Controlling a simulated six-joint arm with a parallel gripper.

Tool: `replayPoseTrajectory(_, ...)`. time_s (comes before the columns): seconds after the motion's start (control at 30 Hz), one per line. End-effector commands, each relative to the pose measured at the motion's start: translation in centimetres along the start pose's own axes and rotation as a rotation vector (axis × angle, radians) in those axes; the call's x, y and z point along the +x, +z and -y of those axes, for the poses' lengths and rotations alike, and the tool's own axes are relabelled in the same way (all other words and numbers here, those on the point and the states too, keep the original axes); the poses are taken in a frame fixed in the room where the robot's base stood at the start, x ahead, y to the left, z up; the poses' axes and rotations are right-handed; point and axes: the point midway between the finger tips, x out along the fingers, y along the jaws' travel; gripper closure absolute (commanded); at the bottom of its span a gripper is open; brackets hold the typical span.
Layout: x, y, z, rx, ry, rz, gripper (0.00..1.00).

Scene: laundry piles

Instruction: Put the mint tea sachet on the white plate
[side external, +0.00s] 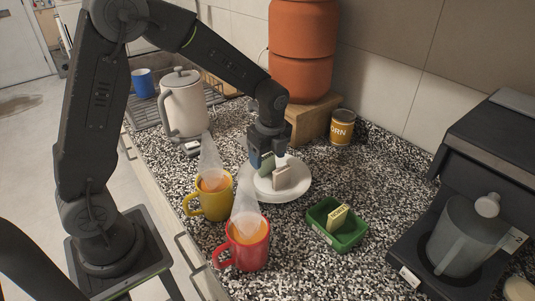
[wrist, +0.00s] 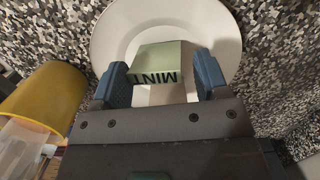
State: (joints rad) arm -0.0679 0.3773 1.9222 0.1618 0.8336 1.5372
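The mint tea sachet (wrist: 166,62) is pale green with dark MINT lettering and sits between my two blue fingers in the wrist view. The fingers of my gripper (wrist: 161,82) stand wide apart, one on each side of the sachet. I cannot tell whether both touch it. The plate (wrist: 110,40) lies beneath it in the wrist view.
A yellow mug (side external: 214,205) and a red mug (side external: 248,252) stand left and in front of the plate. A green tray (side external: 346,238) with a yellow sachet (side external: 337,217) is at right. A corn can (side external: 342,127), a cream pitcher (side external: 184,105) and a coffee machine (side external: 465,165) stand around.

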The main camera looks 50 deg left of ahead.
Motion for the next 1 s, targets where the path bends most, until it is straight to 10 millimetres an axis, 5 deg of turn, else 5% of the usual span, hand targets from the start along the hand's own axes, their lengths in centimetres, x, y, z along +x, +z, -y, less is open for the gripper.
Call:
replayPoseTrajectory(0.43, -0.8, 0.0, 0.1, 0.000, -0.003, 0.000, 0.23)
replayPoseTrajectory(1.0, -11.1, 0.0, 0.1, 0.000, -0.002, 0.000, 0.23)
